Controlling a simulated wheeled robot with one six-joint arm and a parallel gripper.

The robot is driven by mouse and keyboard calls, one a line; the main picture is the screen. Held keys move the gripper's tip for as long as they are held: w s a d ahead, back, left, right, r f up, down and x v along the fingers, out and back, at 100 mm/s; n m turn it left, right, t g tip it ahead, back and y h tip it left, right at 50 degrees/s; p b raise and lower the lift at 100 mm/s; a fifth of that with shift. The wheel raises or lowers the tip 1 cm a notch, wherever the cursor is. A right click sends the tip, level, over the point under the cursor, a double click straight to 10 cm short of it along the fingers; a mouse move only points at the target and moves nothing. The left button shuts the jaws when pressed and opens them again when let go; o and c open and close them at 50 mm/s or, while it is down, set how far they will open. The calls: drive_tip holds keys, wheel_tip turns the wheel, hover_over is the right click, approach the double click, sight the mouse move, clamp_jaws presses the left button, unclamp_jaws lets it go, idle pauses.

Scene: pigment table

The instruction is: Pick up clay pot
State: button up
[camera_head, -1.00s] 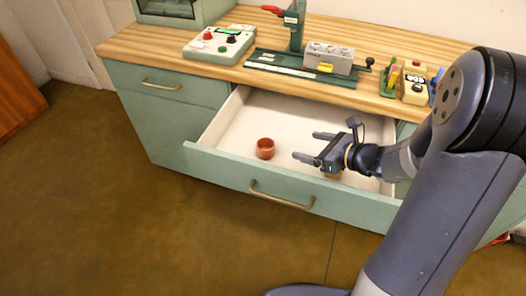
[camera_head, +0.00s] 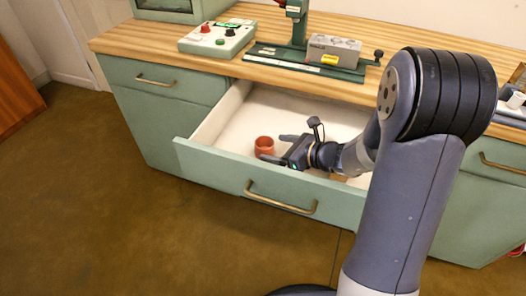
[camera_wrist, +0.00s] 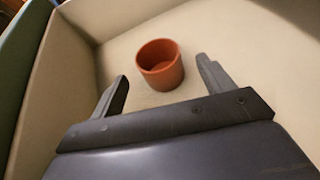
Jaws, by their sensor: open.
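The clay pot (camera_head: 264,145) is a small reddish-brown cup standing upright in the open drawer (camera_head: 215,125), near its front panel. It also shows in the wrist view (camera_wrist: 160,65), with its open top visible and bare drawer floor around it. My gripper (camera_head: 277,148) is open and reaches into the drawer from the right, with its fingers pointing left at the pot. In the wrist view the pot is just beyond and between the two spread fingertips (camera_wrist: 163,75). I cannot tell whether a fingertip touches it.
The drawer's front panel with its handle (camera_head: 280,198) stands close to the gripper. A brownish thing (camera_head: 338,177) is partly hidden beneath my arm in the drawer. A control box (camera_head: 217,39) and a green stand with a grey block (camera_head: 333,48) are on the wooden top.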

sight(261, 147)
drive_tip(key=x, duration=0.3)
drive_tip(key=b+x, duration=0.1)
drive_tip(key=x, duration=0.2)
drive_tip(key=shift+w+a+f, duration=0.15)
drive_tip(key=shift+a+f, duration=0.05)
drive_tip(key=shift+f, duration=0.15)
drive_tip(key=c, duration=1.1)
